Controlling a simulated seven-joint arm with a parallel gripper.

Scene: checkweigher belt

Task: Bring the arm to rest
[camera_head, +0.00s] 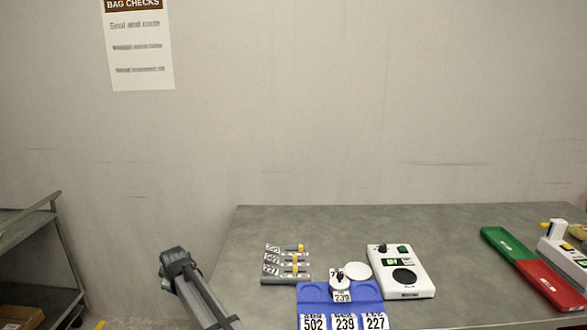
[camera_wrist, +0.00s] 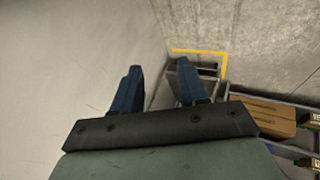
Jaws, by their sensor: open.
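My arm shows at the lower left edge of the table in the head view, folded up beside the grey table (camera_head: 450,225). The gripper's fingers cannot be made out there. In the wrist view my gripper (camera_wrist: 158,88) has two blue fingers spread apart with nothing between them. It is open and empty, away from the things on the table. Past the fingers are the pale wall and the floor with a yellow line (camera_wrist: 205,52).
A blue tray (camera_head: 370,308) with number cards, a white device (camera_head: 400,272), a grey slider block (camera_head: 287,279) and green and red pads (camera_head: 505,243) (camera_head: 548,284) are on the table. A grey cart (camera_head: 35,225) stands left. A cardboard box (camera_wrist: 262,116) shows in the wrist view.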

